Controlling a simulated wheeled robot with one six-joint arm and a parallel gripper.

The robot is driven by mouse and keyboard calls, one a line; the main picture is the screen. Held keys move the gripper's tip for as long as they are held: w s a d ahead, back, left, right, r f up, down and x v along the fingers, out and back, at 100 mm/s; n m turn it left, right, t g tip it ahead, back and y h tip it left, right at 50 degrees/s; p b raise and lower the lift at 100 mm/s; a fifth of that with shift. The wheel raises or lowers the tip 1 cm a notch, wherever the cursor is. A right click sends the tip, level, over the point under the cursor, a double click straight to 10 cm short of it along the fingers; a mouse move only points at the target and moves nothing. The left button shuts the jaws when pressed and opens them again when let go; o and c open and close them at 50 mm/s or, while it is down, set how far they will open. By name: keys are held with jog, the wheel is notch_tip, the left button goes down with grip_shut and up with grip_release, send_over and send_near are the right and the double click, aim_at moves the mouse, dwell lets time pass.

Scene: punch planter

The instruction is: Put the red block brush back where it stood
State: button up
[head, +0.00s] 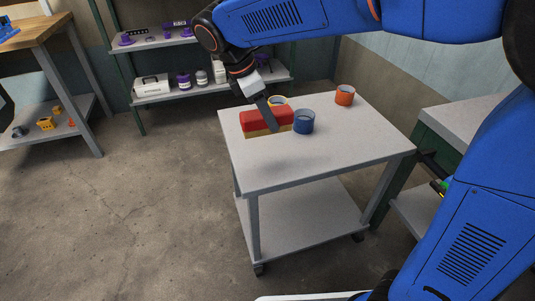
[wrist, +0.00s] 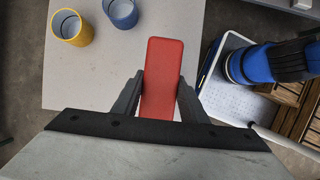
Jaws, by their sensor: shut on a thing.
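The red block brush (head: 257,119) has a red block on top and tan bristles below, and it is level over the left part of the cart's grey top (head: 330,150). In the wrist view its red top (wrist: 163,70) lies lengthwise between the two fingers. My gripper (head: 272,124) comes down from above and is shut on the brush; it also shows in the wrist view (wrist: 160,98). The near finger hides part of the block. I cannot tell whether the bristles touch the cart top.
A blue cup (head: 304,122) stands just right of the brush, with a yellow cup (head: 277,101) partly hidden behind it. An orange cup (head: 345,95) stands at the back right. The front of the cart top is clear. Shelves (head: 210,88) stand behind.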

jog(key=shift+f, duration=4.8)
jog(key=shift+f, duration=0.6)
jog(key=o, duration=1.1)
jog(key=shift+r, duration=0.1)
jog(key=shift+r, duration=0.25)
jog(key=v, duration=1.7)
jog(key=shift+w+a+r, duration=0.1)
jog(key=shift+r, duration=0.15)
